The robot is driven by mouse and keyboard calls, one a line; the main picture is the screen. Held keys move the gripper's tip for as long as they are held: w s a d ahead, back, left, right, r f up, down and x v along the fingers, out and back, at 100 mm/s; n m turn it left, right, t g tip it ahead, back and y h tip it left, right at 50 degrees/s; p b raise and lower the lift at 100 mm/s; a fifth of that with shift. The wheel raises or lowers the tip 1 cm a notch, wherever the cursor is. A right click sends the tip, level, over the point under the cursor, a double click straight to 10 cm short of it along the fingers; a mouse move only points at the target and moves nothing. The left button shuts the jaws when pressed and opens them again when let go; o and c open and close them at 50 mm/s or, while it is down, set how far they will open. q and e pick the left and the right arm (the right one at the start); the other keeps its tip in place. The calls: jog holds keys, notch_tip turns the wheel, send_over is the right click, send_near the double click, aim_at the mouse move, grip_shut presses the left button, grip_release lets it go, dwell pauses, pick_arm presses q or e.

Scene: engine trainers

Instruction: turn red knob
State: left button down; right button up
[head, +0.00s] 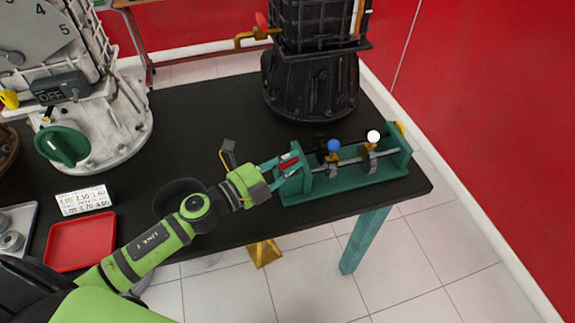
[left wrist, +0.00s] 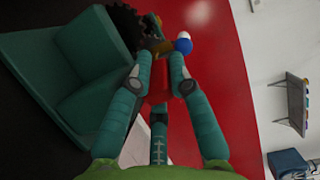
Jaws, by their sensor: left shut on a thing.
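The red knob (head: 287,158) is at the left end of a green bench fixture (head: 345,186) on the black table. My left gripper (head: 286,168) reaches it from the left and is shut on it, its teal fingers on the knob's sides. In the left wrist view, the fingers (left wrist: 160,82) stand either side of the red knob (left wrist: 158,90), which is partly hidden. The red wall behind makes its outline hard to tell. The knob's turn angle cannot be read. My right gripper is not in view.
A blue ball-topped lever (head: 333,145) and a white ball-topped lever (head: 373,136) stand along the fixture. A black engine unit (head: 310,85) is behind it. A grey machine with a green knob (head: 62,145) and a red tray (head: 80,241) are at left.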

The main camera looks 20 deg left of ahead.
pick_arm(q)
jog(key=m+g+h+b, duration=0.1)
jog(key=m+g+h, duration=0.1)
jog(key=m+g+h+b, duration=0.1)
jog(key=g+h+b, duration=0.1)
jog(key=shift+w+f+m, duration=0.1)
jog(key=shift+f+m, duration=0.3)
jog(key=m+g+h+b, duration=0.2)
jog(key=m+g+b, duration=0.1)
jog(key=g, duration=0.1)
jog(key=shift+r, duration=0.1)
jog(key=shift+g+h, duration=0.3)
jog(key=c, duration=1.1)
grip_release()
jog(key=shift+d, duration=0.2)
jog(key=shift+r, duration=0.15)
jog(key=v, duration=1.2)
